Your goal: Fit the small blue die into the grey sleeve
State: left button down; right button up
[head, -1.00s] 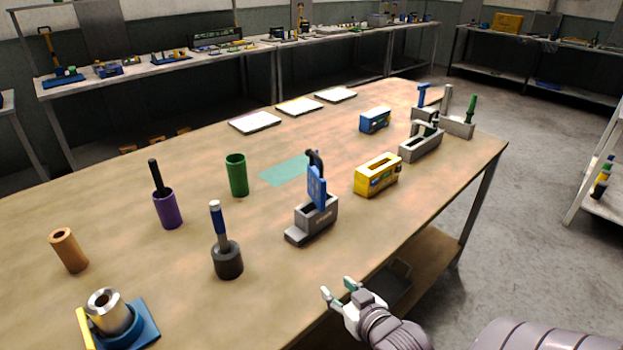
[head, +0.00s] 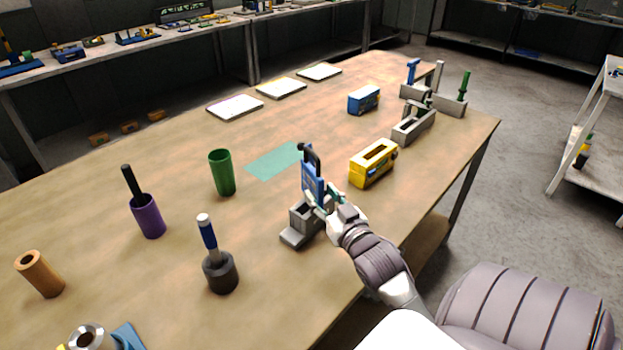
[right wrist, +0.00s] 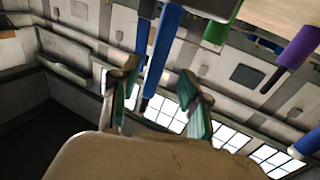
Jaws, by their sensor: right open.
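The small blue die (head: 310,180), a flat blue plate with a dark curved handle, stands up at the grey sleeve (head: 298,220) near the table's front edge. How deep its lower end sits is hidden by my right gripper (head: 322,199). That gripper is open, its fingers at the die's lower part. In the right wrist view, my gripper's fingers (right wrist: 163,98) are spread, with a long blue shape, likely the die (right wrist: 163,45), in line with the gap. I cannot tell whether they touch it. My left gripper is not in view.
A yellow slotted box (head: 372,165) stands close to the right of my gripper. A dark cup with a blue-handled tool (head: 220,272), a purple cup (head: 148,217) and a green cup (head: 222,173) stand to the left. A teal mat (head: 270,162) lies bare behind.

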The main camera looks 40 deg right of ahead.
aim_at(312, 179)
jog(key=shift+w+d, duration=0.1)
jog(key=shift+w, duration=0.35)
jog(key=shift+w+d, duration=0.1)
jog(key=shift+w, duration=0.1)
jog(key=x, duration=0.1)
jog(key=p+x, duration=0.1)
jog(key=x, duration=0.2)
jog(key=shift+w+d+r, duration=0.1)
jog(key=shift+d, duration=0.25)
jog(key=shift+w, duration=0.25)
jog(key=shift+c, duration=0.4)
jog(key=c, duration=0.5)
jog(key=shift+c, duration=1.4)
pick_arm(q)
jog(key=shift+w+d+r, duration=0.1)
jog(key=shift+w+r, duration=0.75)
pick_arm(e)
grip_shut()
